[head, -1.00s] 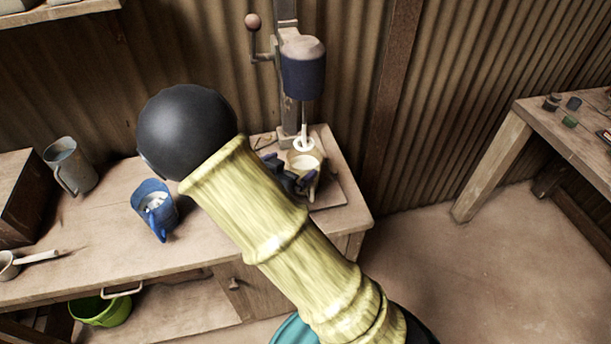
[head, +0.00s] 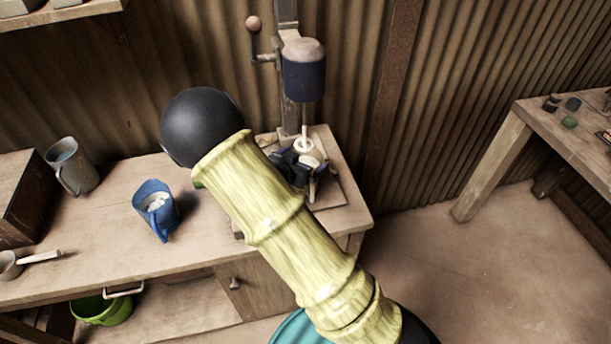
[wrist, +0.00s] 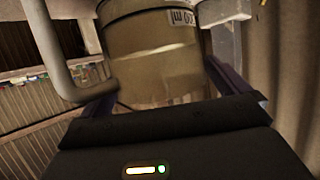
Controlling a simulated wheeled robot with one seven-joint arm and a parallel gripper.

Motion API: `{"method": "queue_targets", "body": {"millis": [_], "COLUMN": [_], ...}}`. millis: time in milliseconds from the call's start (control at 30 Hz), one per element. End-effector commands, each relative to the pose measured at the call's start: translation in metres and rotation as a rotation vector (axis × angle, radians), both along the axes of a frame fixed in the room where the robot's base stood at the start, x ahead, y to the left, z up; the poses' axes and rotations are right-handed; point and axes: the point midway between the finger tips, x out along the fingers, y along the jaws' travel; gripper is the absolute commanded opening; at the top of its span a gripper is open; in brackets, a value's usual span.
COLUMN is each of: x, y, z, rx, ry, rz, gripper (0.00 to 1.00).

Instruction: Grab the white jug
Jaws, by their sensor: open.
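The white jug (head: 317,153) stands on the base of the press in the head view, largely hidden behind my gripper (head: 298,168). In the wrist view the jug (wrist: 152,58) fills the upper middle, tinted tan, with a small printed label near its rim. Its handle (wrist: 60,75) curves down on the left. My gripper (wrist: 160,88) is open, with one dark finger on each side of the jug's body. I cannot tell whether either finger touches it.
The press's blue cylinder (head: 303,77) and thin rod hang above the jug. A blue jug (head: 153,222) with white contents and a grey jug (head: 78,170) stand on the bench to the left. A side table (head: 500,150) stands at the right over open floor.

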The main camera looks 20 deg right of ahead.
Motion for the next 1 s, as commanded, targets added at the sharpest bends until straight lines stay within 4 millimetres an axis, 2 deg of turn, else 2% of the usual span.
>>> {"method": "queue_targets", "body": {"millis": [433,800,833,1000], "x": [-0.0005,-0.0005,0.0,0.0], "y": [0.0003,0.0003,0.0001,0.0001], "z": [0.0002,0.0002,0.0014,0.0013], "rx": [0.001,0.0,-0.001,-0.001], "ry": [-0.001,0.0,-0.003,-0.003], "rz": [0.0,0.0,0.0,0.0], "gripper": [0.98,0.25,0.22,0.22]}}
